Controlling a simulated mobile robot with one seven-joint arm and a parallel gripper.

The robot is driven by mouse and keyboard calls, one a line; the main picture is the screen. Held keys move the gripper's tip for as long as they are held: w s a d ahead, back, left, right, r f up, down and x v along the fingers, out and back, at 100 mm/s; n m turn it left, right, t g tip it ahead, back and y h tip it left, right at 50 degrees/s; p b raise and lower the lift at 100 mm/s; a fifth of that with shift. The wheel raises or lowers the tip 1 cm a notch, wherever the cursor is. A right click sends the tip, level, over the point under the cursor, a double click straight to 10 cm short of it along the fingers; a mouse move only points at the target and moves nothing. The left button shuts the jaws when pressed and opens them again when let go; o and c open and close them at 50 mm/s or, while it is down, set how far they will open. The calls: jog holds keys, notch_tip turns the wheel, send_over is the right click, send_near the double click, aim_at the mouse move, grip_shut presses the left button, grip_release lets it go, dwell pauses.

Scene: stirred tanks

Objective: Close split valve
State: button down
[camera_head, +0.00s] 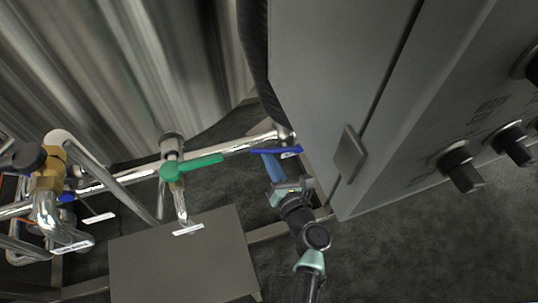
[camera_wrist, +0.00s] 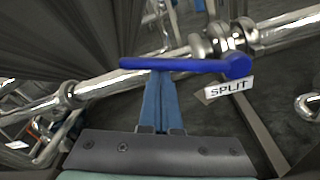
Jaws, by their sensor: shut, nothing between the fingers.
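The split valve's blue lever handle (camera_wrist: 175,65) lies across the wrist view, with its round hub at the right on a silver pipe. A white "SPLIT" label (camera_wrist: 229,89) hangs just below the hub. The blue handle also shows in the head view (camera_head: 272,151), beside the grey cabinet. My gripper (camera_wrist: 162,76) is shut and empty. Its blue fingertips are at the near side of the handle, about midway along it. They look to be touching or very close to it; I cannot tell which. In the head view my gripper (camera_head: 267,155) reaches the handle from below.
A green-handled valve (camera_head: 192,166) sits on the same pipe to the left. A brass valve (camera_head: 50,170) and bent pipes are at the far left. A large grey cabinet (camera_head: 335,80) with black knobs stands close on the right. A grey box (camera_head: 183,262) is at the front.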

aim_at(276, 150)
jog(key=r+m+p, duration=0.1)
jog(key=d+r+m+p, duration=0.1)
jog(key=p, duration=0.1)
jog(key=r+m+p, duration=0.1)
jog(key=r, duration=0.1)
jog(key=shift+w+d+y, duration=0.2)
jog(key=shift+w+y, duration=0.1)
jog(key=shift+y, duration=0.1)
jog(key=w+d+r+m+p, duration=0.1)
jog(key=d+r+m+p, duration=0.2)
jog(key=m, duration=0.4)
jog(key=d+p, duration=0.1)
jog(key=d, duration=0.1)
jog(key=shift+w+d+m+t+y, duration=0.3)
jog(key=shift+w+y, duration=0.05)
jog(key=shift+y, duration=0.05)
jog(key=shift+d, duration=0.1)
